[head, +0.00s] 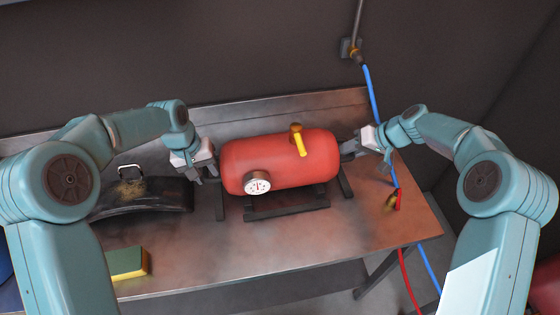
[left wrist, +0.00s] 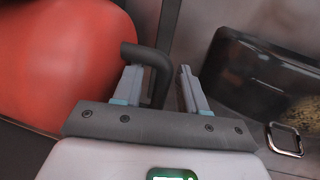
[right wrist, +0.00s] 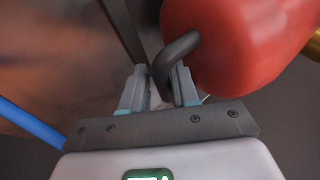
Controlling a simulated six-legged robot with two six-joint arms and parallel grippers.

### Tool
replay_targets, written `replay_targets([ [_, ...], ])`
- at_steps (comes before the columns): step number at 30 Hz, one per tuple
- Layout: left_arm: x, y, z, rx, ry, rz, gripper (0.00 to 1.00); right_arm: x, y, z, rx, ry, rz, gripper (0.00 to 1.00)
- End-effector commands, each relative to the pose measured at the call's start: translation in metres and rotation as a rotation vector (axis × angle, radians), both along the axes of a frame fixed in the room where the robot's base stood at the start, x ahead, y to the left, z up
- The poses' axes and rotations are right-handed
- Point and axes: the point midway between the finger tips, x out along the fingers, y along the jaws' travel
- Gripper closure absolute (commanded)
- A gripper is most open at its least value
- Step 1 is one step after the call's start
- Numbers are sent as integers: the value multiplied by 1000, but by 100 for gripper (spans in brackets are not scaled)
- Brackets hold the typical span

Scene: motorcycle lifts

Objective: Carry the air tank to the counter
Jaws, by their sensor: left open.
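A black curved part (head: 150,200) with a metal loop lies left of the tank. A yellow-green sponge (head: 128,263) lies at the front left. A blue hose (head: 374,95) hangs from the wall fitting to a brass coupling (head: 391,202) on the right, with a red hose (head: 405,275) below.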

Motion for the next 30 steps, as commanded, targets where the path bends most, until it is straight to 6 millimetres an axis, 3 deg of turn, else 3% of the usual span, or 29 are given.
replay_targets([
  [8, 0, 0, -1, 0, 0, 0, 59, 0, 1, 0, 0, -1, 0, 71],
  [10, 0, 0, -1, 0, 0, 0, 81, 0, 1, 0, 0, -1, 0, 94],
  [11, 0, 0, -1, 0, 0, 0, 91, 0, 1, 0, 0, -1, 0, 100],
  [12, 0, 0, -1, 0, 0, 0, 100, 0, 1, 0, 0, -1, -1, 100],
  [30, 0, 0, 0, 0, 0, -2, 100, 0, 1, -1, 0, 1, -1, 100],
])
